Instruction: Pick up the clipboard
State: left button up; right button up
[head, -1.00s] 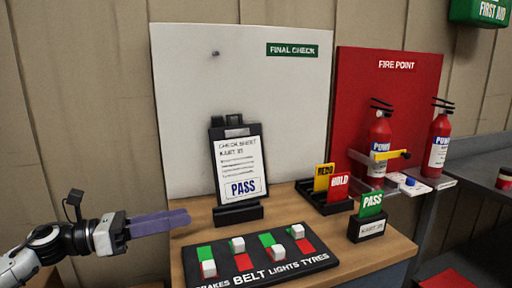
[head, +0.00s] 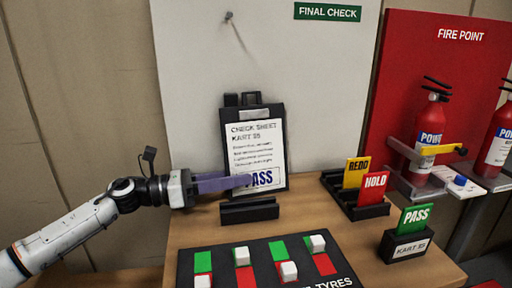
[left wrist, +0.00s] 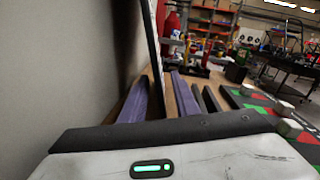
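My left gripper (head: 240,182) reaches in from the left, with a purple finger across the sheet's lower part. In the left wrist view, the clipboard (left wrist: 152,45) shows edge-on as a dark strip between the two spread fingers of the left gripper (left wrist: 160,90). One finger is on each side, and gaps show. My right gripper is in neither current view.
A black panel (head: 215,272) with white blocks on green and red squares lies in front. REDO (head: 356,172), HOLD (head: 374,187) and PASS (head: 415,217) cards stand to the right. The white board (head: 200,60) rises close behind the clipboard.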

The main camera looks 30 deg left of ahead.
aim_at(254, 174)
pick_arm(q)
jog(key=p+x, duration=0.1)
jog(key=x, duration=0.2)
jog(key=shift+w+d+r, duration=0.15)
jog(key=shift+w+d, duration=0.1)
jog(key=shift+w, duration=0.1)
jog(key=shift+w+d, duration=0.25)
jog(key=shift+d, duration=0.05)
jog(key=shift+w+d, duration=0.1)
jog(key=shift+w, duration=0.05)
jog(key=c, duration=0.6)
grip_shut()
